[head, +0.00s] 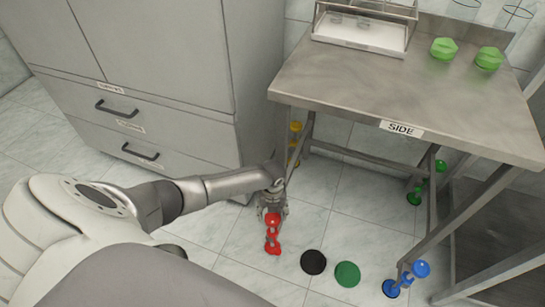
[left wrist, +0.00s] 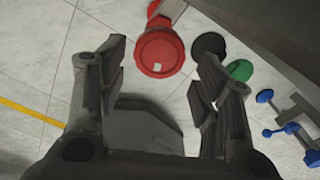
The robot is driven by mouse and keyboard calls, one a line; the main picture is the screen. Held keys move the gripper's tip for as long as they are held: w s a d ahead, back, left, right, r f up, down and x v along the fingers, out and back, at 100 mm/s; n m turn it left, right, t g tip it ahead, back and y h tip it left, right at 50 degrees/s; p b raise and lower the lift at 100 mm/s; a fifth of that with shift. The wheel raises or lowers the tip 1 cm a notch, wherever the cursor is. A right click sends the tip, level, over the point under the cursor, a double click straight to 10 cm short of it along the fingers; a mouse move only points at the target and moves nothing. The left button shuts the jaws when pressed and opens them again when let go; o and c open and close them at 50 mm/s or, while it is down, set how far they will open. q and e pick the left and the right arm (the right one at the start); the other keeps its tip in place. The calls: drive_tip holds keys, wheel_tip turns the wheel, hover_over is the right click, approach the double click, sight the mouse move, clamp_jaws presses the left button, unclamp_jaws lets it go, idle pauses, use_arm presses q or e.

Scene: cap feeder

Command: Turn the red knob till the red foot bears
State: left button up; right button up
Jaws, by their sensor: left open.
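The red knob (head: 272,218) is near the floor at the table's front left leg, with the red foot (head: 273,248) below it. My left gripper (head: 272,204) is just above the knob, pointing down, and partly hides the leg. In the left wrist view the round red knob (left wrist: 159,54) with a small white mark lies ahead between the open fingertips (left wrist: 160,76), with nothing gripped. More red shows behind it at the top edge. I cannot tell whether the foot touches the floor. My right gripper is not in view.
A black disc (head: 313,262) and a green disc (head: 347,274) lie on the floor right of the red foot. Blue (head: 410,275), green (head: 420,190) and yellow (head: 295,140) feet stand at other legs. The steel table (head: 400,90) overhangs; a grey cabinet (head: 190,130) stands left.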

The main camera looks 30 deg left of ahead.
sight(273, 217)
use_arm(q)
wheel_tip(273, 217, up, 8)
drive_tip(key=shift+r, duration=0.15)
drive_tip(key=shift+o, duration=0.3)
